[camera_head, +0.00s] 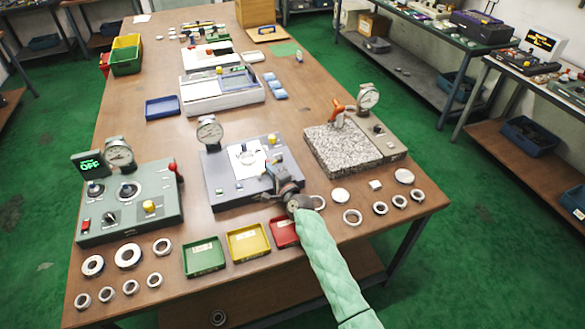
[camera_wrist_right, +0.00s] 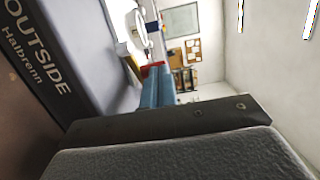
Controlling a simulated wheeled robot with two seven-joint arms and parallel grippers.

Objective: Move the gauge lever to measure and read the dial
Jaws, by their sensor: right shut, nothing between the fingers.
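The middle gauge box (camera_head: 228,183) is dark grey-blue, with a white plate (camera_head: 247,158) on top and a round dial (camera_head: 209,132) at its back left. In the right wrist view the box (camera_wrist_right: 60,50) reads "OUTSIDE Halbrenn". My right gripper (camera_head: 276,172) is shut and empty, over the front right of this box. Its bluish fingers (camera_wrist_right: 158,92) show in the wrist view, with a red part (camera_wrist_right: 151,69) just beyond; I cannot tell whether they touch. The gripper hides part of the box, and the gauge lever is not clearly seen. The dial's reading is too small to tell.
Left stands a grey-green gauge box (camera_head: 130,203) with a red lever (camera_head: 175,168); right, a granite plate (camera_head: 343,150) with an orange handle (camera_head: 337,110) and another dial (camera_head: 368,96). Green (camera_head: 204,257), yellow (camera_head: 248,242) and red (camera_head: 284,232) trays and several rings line the front.

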